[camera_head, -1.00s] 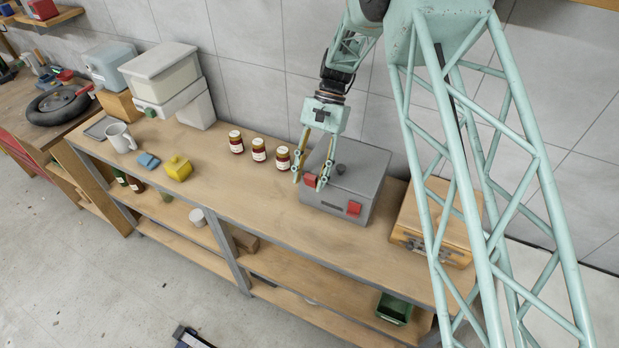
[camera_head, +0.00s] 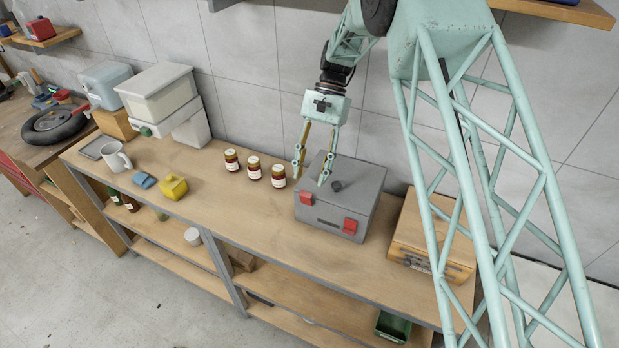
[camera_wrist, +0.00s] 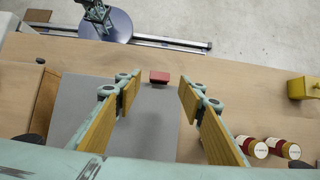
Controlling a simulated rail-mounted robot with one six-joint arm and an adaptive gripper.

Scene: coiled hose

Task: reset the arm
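My gripper (camera_head: 311,173) is above the left part of a grey box (camera_head: 341,195) on the workbench. Its two yellow-padded fingers are spread apart with nothing between them. In the wrist view the open fingers (camera_wrist: 157,100) show over the grey box lid (camera_wrist: 150,125), with one red latch (camera_wrist: 160,77) beyond the gap. In the head view the box has two red latches on its front and a dark knob on its lid. The fingertips look clear of the lid.
Several small jars (camera_head: 253,168) stand left of the grey box. A wooden case (camera_head: 433,238) sits to its right. A yellow block (camera_head: 173,188), a blue item (camera_head: 144,180), a mug (camera_head: 115,156) and white bins (camera_head: 158,85) are farther left. A tiled wall stands behind.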

